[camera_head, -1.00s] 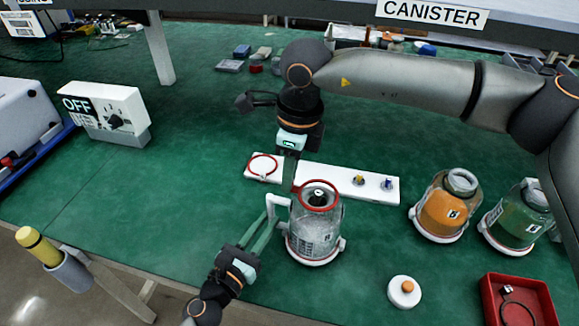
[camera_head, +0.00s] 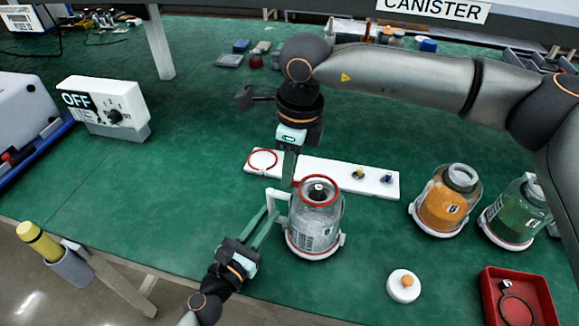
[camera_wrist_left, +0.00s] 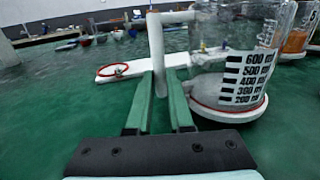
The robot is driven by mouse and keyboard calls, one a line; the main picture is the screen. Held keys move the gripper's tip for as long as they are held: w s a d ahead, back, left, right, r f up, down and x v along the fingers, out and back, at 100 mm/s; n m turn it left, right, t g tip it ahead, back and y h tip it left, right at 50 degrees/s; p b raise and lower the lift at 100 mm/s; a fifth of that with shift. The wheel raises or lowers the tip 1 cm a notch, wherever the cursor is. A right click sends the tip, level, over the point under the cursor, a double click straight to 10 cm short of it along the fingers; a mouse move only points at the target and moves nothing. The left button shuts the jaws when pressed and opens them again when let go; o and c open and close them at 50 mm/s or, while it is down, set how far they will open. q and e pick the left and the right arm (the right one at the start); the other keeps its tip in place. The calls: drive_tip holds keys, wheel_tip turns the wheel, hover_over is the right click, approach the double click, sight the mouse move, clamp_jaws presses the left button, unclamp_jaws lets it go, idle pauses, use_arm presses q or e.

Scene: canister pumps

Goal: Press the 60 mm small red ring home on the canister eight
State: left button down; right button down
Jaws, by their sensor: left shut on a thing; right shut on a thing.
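The clear canister (camera_head: 316,228) stands upright in a white base on the green table; it also shows in the left wrist view (camera_wrist_left: 235,75), with its top cut off. Its number is too small to read. The small red ring (camera_head: 334,198) lies around the canister's mouth, roughly level; I cannot tell whether it is fully seated. My right gripper (camera_head: 291,184) reaches down from above, shut on the ring's left side. My left gripper (camera_head: 272,205) is shut on the canister's white handle (camera_wrist_left: 156,45), which stands between its fingers.
A white board (camera_head: 330,174) behind the canister carries a larger red ring (camera_head: 262,161) and two small knobs. Orange (camera_head: 443,208) and green (camera_head: 515,215) canisters stand right. A white lid (camera_head: 404,287) and a red tray (camera_head: 518,302) are at front right. The table's left middle is clear.

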drive_tip(key=shift+f, duration=1.6)
idle(0.8)
drive_tip(key=shift+c, duration=1)
unclamp_jaws()
drive_tip(key=shift+r, duration=0.1)
drive_tip(key=shift+a, duration=0.15)
drive_tip(key=shift+w+a, duration=0.35)
drive_tip(key=shift+a, duration=0.5)
drive_tip(key=shift+w+a, duration=0.35)
drive_tip(key=shift+a, duration=0.5)
wheel_tip(320, 180, up, 8)
drive_tip(key=shift+f, duration=0.25)
idle(0.6)
